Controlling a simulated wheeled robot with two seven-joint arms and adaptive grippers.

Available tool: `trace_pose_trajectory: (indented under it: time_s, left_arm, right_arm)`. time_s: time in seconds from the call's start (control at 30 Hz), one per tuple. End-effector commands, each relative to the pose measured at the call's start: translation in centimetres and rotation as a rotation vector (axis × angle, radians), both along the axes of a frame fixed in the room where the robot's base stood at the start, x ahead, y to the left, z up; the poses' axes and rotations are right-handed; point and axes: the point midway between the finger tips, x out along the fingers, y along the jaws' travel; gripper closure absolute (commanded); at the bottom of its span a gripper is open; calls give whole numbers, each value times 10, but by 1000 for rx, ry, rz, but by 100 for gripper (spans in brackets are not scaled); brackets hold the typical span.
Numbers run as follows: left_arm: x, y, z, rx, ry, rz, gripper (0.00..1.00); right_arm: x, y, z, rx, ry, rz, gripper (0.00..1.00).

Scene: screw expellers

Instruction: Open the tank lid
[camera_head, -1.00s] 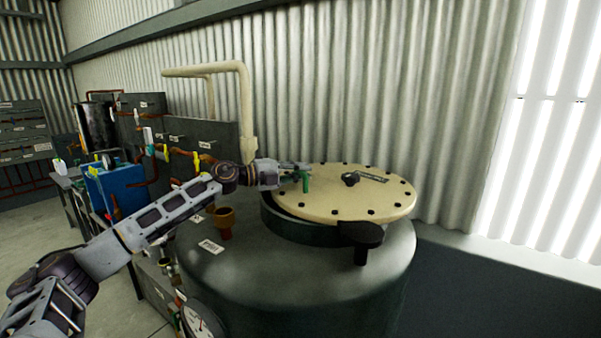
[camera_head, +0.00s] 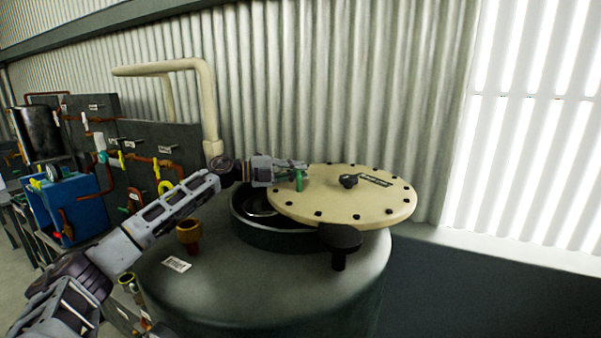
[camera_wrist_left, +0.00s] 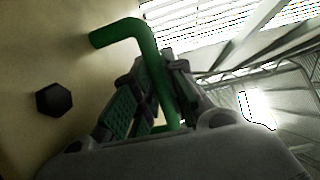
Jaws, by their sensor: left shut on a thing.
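The tank lid (camera_head: 335,203) is a round cream disc with dark bolts around its rim. It is swung to the right of the tank's round opening (camera_head: 262,207), so the opening's left part is uncovered. My left gripper (camera_head: 298,174) is shut on the green handle (camera_head: 299,183) at the lid's left edge. In the left wrist view the bent green handle (camera_wrist_left: 150,58) passes between the fingers (camera_wrist_left: 155,95), with the lid surface (camera_wrist_left: 45,45) at left. The dark tank (camera_head: 270,290) stands below. My right gripper is in neither view.
A black pivot post (camera_head: 340,240) stands at the lid's front edge. A brown pipe stub (camera_head: 188,233) rises from the tank top at left. A cream pipe (camera_head: 210,105) and corrugated wall are behind. A blue box (camera_head: 72,208) and piping panels are at left.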

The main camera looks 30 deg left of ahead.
Motion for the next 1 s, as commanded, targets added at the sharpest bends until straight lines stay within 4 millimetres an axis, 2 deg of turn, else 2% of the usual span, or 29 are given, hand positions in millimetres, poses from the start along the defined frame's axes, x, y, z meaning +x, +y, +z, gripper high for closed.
trace_pose_trajectory:
  time_s: [0.2, 0.43, 0.47, 0.6, 0.83, 1.0]
  left_arm:
    - [-1, 1, -1, 1, 1, -5, 100]
    - [-1, 1, -1, 1, 2, -5, 100]
    - [-1, 1, -1, 1, 2, -5, 83]
    - [-1, 1, -1, 1, 2, -5, 65]
    - [-1, 1, -1, 1, 1, -4, 65]
    - [-1, 1, 1, 1, -1, -4, 65]
  right_arm:
    - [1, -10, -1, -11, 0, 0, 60]
    - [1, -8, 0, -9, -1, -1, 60]
    - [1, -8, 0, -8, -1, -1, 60]
    - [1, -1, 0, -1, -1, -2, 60]
    - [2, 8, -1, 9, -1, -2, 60]
    - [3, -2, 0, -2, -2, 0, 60]
